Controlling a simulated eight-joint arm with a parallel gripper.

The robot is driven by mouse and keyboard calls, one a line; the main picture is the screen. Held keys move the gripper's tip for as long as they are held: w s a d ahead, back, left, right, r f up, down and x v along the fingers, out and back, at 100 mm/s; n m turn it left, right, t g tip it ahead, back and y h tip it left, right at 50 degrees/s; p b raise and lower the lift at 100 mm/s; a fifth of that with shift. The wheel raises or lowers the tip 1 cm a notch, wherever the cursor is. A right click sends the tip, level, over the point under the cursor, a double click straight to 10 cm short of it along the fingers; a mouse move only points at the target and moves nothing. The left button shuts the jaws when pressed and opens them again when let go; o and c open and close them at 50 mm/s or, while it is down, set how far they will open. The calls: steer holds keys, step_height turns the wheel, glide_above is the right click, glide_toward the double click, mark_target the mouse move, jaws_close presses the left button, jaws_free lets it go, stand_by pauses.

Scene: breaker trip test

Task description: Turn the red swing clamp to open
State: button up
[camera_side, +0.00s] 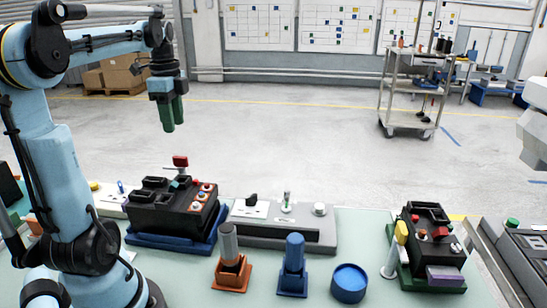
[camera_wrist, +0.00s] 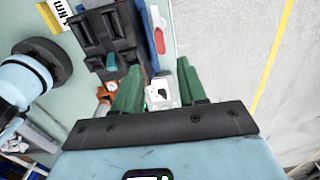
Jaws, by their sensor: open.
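A red clamp piece (camera_side: 180,161) stands on a short post at the back edge of a black breaker box (camera_side: 165,212) on a blue base. It looks like the red swing clamp. In the wrist view a red part (camera_wrist: 159,41) shows beside the black box (camera_wrist: 108,35), above the fingers. My gripper (camera_side: 172,114) has green fingers pointing down and hangs high above and behind the box, well apart from the clamp. In the wrist view my gripper (camera_wrist: 160,88) has its fingers spread, with a white part seen between them and no object held.
A grey panel (camera_side: 284,228) with switches stands right of the box. In front are an orange holder (camera_side: 231,273), a blue holder (camera_side: 293,268) and a blue round cup (camera_side: 349,284). Another black device (camera_side: 432,238) stands at right. The air around my gripper is clear.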

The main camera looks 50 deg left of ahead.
steer(key=shift+r, duration=0.85)
steer(key=w+d+f+n+t, duration=0.1)
steer(key=d+f+n+t, duration=0.1)
steer(key=d, duration=0.7)
steer(key=w+d+f+n+t, duration=0.2)
steer(key=d+f+n, duration=0.2)
steer(key=d, duration=0.5)
steer(key=w+d+f+n+t, duration=0.1)
steer(key=d+f+n+t, duration=0.2)
steer(key=d, duration=0.7)
steer(key=shift+w+f, duration=0.3)
steer(key=shift+f, duration=0.3)
